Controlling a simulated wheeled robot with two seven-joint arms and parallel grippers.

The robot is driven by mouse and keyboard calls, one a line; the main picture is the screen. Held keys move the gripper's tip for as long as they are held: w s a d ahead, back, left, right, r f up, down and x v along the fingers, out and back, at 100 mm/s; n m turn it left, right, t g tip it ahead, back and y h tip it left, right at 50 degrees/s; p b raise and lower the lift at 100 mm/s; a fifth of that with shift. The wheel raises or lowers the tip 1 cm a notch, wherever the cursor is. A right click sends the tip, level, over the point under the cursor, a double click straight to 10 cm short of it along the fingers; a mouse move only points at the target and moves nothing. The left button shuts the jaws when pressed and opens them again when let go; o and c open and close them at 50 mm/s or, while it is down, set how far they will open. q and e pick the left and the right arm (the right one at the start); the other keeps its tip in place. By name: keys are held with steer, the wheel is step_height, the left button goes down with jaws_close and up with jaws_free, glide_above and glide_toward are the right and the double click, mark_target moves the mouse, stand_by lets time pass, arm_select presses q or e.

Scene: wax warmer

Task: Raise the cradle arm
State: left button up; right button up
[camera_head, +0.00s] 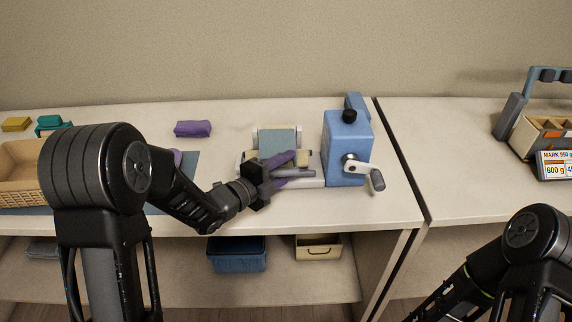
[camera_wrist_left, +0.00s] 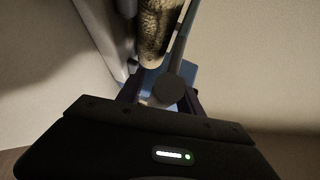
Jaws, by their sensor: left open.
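The wax warmer stands on the light worktop, with a blue box-shaped body (camera_head: 347,150) and a white base (camera_head: 318,180). A blue-grey panel (camera_head: 280,141) sits in its pale frame left of the body. My left gripper (camera_head: 296,171) is open in front of the panel, its purple fingers on either side of a grey bar (camera_head: 300,173), which looks like the cradle arm. In the left wrist view the bar's round grey end (camera_wrist_left: 168,89) shows between the fingers; contact cannot be told. My right gripper is out of view.
A crank (camera_head: 362,168) is on the body's front. A purple block (camera_head: 193,128) lies behind left, and a wooden tray (camera_head: 22,183) at far left. A gap (camera_head: 400,160) splits the worktops. A blue bin (camera_head: 237,257) is on the shelf below.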

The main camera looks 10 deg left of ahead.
arm_select(q)
jaws_close()
stand_by(0.5)
stand_by(1.0)
